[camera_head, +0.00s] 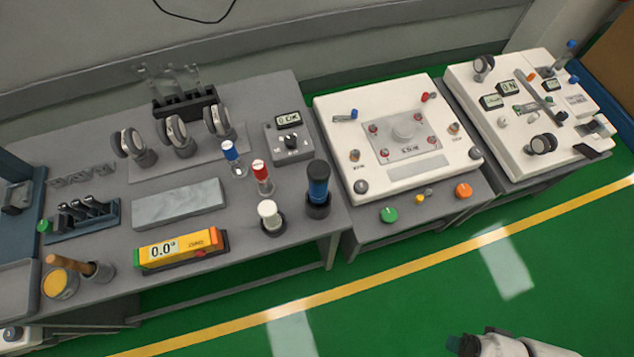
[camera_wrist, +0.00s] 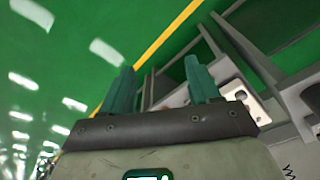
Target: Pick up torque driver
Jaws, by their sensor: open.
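An upright tool with a blue and black handle, which looks like the torque driver (camera_head: 318,182), stands in a dark round holder at the right front corner of the grey bench in the head view. Its lower part is hidden by the holder. My gripper (camera_wrist: 160,66) shows in the wrist view with two teal fingers spread apart and nothing between them. It is away from the tool, and the wrist view does not clearly show the tool. Part of my arm shows at the bottom right of the head view, over the green floor.
Beside the tool stand a red-topped piece (camera_head: 262,178), a white-topped piece (camera_head: 269,214) and a blue-topped piece (camera_head: 232,157). White consoles (camera_head: 340,140) stand to the right. The green floor in front is clear.

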